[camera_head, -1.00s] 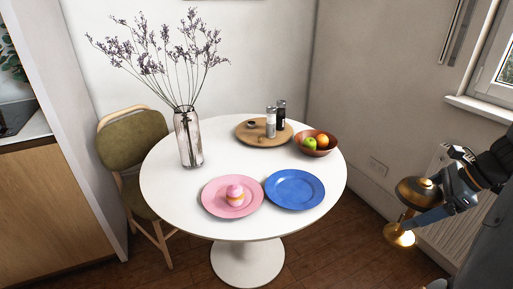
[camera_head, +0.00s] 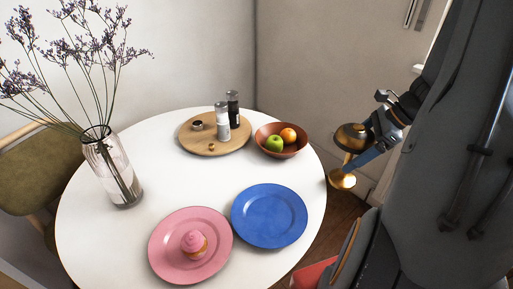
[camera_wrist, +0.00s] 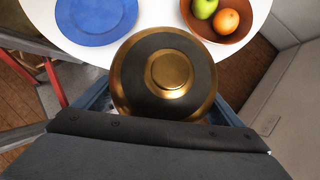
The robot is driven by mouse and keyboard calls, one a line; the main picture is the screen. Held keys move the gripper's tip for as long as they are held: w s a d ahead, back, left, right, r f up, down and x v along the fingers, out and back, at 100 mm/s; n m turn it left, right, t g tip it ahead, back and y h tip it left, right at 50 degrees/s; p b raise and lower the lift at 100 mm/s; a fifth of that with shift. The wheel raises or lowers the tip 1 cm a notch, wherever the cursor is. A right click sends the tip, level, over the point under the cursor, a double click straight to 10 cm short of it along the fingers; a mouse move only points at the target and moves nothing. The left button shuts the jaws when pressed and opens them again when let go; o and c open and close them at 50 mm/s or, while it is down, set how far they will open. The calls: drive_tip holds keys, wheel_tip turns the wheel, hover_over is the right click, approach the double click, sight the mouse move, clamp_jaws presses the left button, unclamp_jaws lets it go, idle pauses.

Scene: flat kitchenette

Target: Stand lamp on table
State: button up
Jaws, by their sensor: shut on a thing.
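The brass and black lamp (camera_head: 351,136) is held upright in my gripper (camera_head: 364,160), just off the right edge of the white round table (camera_head: 160,135). Its lit brass lower end (camera_head: 342,180) shows below the gripper, beside the table rim and over the floor. In the wrist view the lamp's round top (camera_wrist: 166,72) fills the space between my fingers, and it hides the stem and the lower end. The table edge (camera_wrist: 78,48) lies just beyond it.
A blue plate (camera_head: 269,215) and a wooden fruit bowl (camera_head: 282,150) stand nearest the lamp. A pink plate (camera_head: 170,236) with a cupcake (camera_head: 194,243), a round wooden board (camera_head: 190,140) with shakers, and a glass vase (camera_head: 112,168) are also on the table. Some white tabletop is bare between them.

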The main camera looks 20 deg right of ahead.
drive_tip(key=w+a, duration=0.2)
drive_tip(key=a, duration=0.2)
drive_tip(key=w+a+p, duration=0.1)
drive_tip(key=w+a, duration=0.2)
drive_tip(key=a, duration=0.1)
drive_tip(key=w+a+p, duration=0.1)
drive_tip(key=w+a, duration=0.2)
drive_tip(key=a, duration=0.1)
drive_tip(key=w+a, duration=0.1)
drive_tip(key=w+a+f+p, duration=0.1)
drive_tip(key=shift+a+f, duration=0.2)
drive_tip(key=shift+a, duration=0.1)
drive_tip(key=shift+s+f, duration=0.1)
drive_tip(key=o, duration=1.8)
drive_tip(key=shift+o, duration=0.2)
drive_tip(key=v, duration=1.2)
drive_tip(key=shift+b, duration=0.3)
